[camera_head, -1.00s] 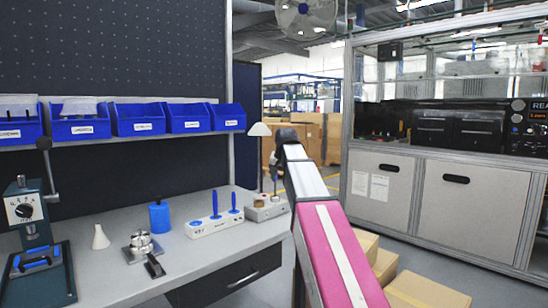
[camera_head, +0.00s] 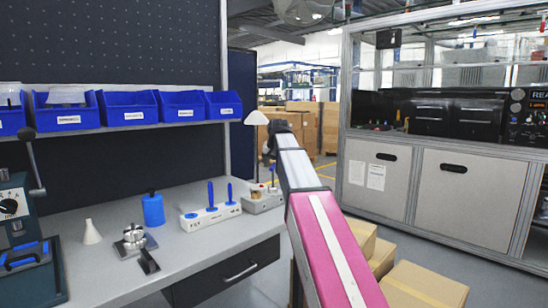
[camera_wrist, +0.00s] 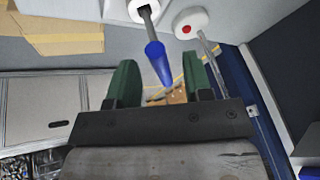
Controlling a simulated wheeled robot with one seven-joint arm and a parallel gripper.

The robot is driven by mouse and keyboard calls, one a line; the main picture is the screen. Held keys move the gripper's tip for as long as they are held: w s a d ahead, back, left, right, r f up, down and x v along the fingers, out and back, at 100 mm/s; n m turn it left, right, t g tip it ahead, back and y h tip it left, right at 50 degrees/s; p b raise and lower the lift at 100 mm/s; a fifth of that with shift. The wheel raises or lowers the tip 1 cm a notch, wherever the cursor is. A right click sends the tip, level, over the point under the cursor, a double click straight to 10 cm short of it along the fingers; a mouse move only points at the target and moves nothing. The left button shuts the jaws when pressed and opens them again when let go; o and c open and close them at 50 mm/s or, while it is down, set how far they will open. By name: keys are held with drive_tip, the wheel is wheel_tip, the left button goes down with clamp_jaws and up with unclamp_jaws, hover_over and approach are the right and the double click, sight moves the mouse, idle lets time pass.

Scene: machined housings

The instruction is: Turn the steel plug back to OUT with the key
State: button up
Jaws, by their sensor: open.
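My gripper (camera_wrist: 157,66) shows in the wrist view with its two green fingers apart. A blue-handled tool (camera_wrist: 158,62), probably the key, lies between and ahead of the fingers in that picture. Its steel shaft runs up to a white round seat (camera_wrist: 140,9). I cannot tell whether the fingers touch the handle; they are not closed on it. In the head view, a white block (camera_head: 211,216) holds upright blue handles (camera_head: 211,193). A round steel housing (camera_head: 134,236) with a dark lever stands left of it. I cannot make out the plug or its OUT mark.
A white cone (camera_head: 91,233), a blue bottle (camera_head: 153,210) and a press (camera_head: 28,235) stand on the bench. Cardboard boxes (camera_head: 425,287) stand on the floor to the right.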

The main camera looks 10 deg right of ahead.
sight(273, 178)
drive_tip(key=shift+x, duration=1.15)
drive_tip(key=shift+c, duration=0.3)
clamp_jaws()
drive_tip(key=shift+n+y, duration=0.6)
drive_tip(key=shift+n, duration=0.9)
drive_tip(key=shift+n+g+y, duration=0.5)
drive_tip(key=shift+n+y, duration=0.1)
drive_tip(key=shift+n, duration=0.8)
